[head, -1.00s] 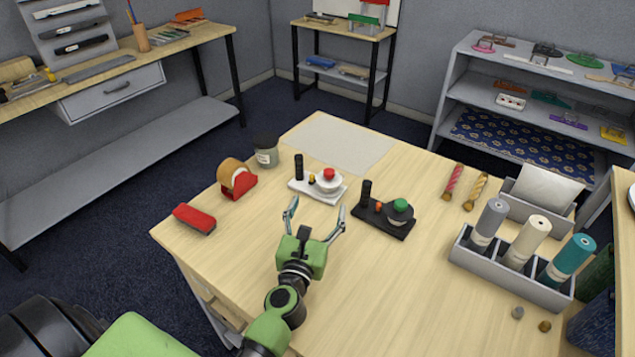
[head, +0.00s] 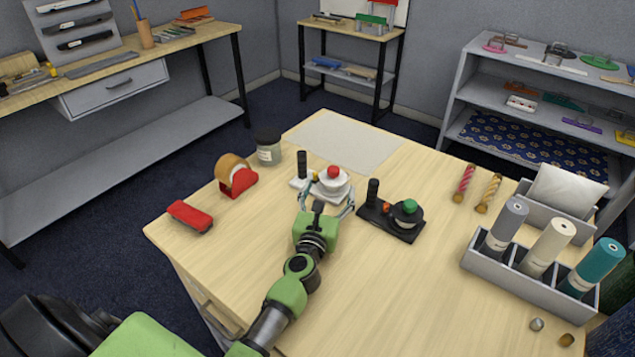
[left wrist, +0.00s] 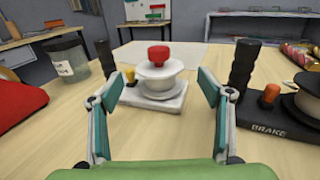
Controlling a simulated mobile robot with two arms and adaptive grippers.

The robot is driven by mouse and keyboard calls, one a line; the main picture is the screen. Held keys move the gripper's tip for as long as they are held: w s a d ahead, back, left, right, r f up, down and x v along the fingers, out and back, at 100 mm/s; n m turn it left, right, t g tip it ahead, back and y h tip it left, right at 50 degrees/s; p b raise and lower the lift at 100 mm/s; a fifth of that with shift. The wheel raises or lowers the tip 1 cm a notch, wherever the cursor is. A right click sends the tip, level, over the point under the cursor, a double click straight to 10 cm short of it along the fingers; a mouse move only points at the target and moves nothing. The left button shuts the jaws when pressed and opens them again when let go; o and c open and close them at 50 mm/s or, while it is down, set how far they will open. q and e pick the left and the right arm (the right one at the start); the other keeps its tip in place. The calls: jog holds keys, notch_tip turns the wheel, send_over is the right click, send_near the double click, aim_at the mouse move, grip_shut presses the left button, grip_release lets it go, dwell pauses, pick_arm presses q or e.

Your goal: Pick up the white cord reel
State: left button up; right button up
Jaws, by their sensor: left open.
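The white cord reel (head: 333,182) has a white base, a white spool with a red knob, a yellow knob and a black upright handle. It stands on the wooden table and also shows in the left wrist view (left wrist: 160,80). My left gripper (head: 327,205) is open and empty just in front of it. In the left wrist view its two fingers (left wrist: 164,100) stand wide apart, with the spool between them in the picture and a little beyond the tips. Part of the base is hidden by a finger in the head view. My right gripper does not show.
A black reel (head: 408,222) with a green knob stands close on the right. A grey rack (head: 490,271) with rolls stands right. The front middle table is clear.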

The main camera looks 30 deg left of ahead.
aim_at(333, 177)
pick_arm(q)
jog(key=x, duration=0.5)
jog(key=shift+w+a+r, duration=0.1)
jog(key=shift+w+r, duration=0.1)
jog(key=shift+w, duration=0.15)
jog(key=shift+r, duration=0.1)
jog(key=c, duration=1.4)
